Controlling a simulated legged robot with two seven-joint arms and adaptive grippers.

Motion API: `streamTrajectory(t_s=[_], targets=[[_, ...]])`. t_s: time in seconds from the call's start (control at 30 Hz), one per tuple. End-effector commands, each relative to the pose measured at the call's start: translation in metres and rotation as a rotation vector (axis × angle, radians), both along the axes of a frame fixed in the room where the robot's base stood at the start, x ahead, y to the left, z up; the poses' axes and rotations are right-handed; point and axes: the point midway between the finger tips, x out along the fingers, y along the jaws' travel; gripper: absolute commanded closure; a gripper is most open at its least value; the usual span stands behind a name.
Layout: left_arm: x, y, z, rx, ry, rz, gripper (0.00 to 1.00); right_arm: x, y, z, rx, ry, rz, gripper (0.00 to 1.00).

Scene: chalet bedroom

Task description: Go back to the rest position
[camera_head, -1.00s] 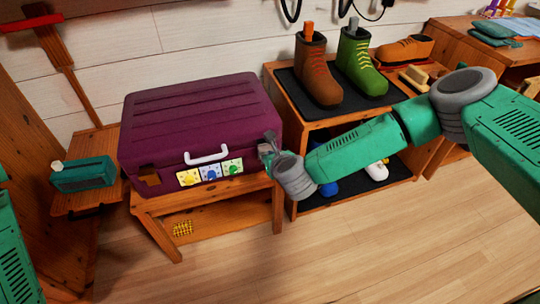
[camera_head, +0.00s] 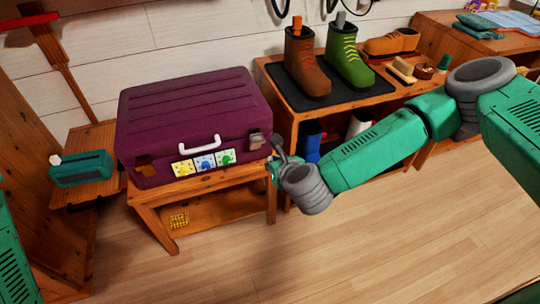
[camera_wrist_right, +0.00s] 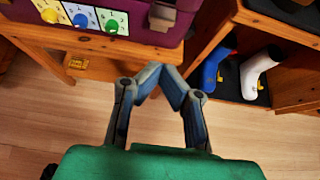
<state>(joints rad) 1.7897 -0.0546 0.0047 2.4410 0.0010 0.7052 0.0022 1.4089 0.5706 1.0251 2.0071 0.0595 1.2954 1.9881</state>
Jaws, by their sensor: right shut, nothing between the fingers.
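My right gripper (camera_head: 278,154) is shut and empty in the head view, in front of the shoe rack and just right of the purple suitcase (camera_head: 190,112). In the right wrist view its fingertips (camera_wrist_right: 160,72) meet above the floor, apart from the suitcase (camera_wrist_right: 170,8). The suitcase is closed on a wooden bench (camera_head: 215,183), with a white handle and three coloured dial tiles on its front. My left gripper is out of view; only a green part of mine shows at the left edge.
A teal radio-like box (camera_head: 80,169) sits on a small table at left. The front floor (camera_head: 290,255) is clear.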

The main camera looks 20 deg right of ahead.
Motion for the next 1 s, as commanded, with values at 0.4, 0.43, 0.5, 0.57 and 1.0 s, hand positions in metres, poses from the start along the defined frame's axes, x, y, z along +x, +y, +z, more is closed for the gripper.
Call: streamTrajectory(t_s=[0.4,0.43,0.5,0.57,1.0], targets=[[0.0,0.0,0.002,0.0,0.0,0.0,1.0,-0.01,-0.001,0.007,-0.001,0.0,-0.001,1.0],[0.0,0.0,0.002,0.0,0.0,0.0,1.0,-0.01,-0.001,0.007,-0.001,0.0,-0.001,1.0],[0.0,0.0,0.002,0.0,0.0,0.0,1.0,-0.01,-0.001,0.007,-0.001,0.0,-0.001,1.0],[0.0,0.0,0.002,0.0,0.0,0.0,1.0,-0.01,0.0,0.007,0.0,0.0,0.0,1.0],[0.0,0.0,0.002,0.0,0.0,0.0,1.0,-0.109,0.061,-0.045,-0.506,0.07,0.703,1.0]])
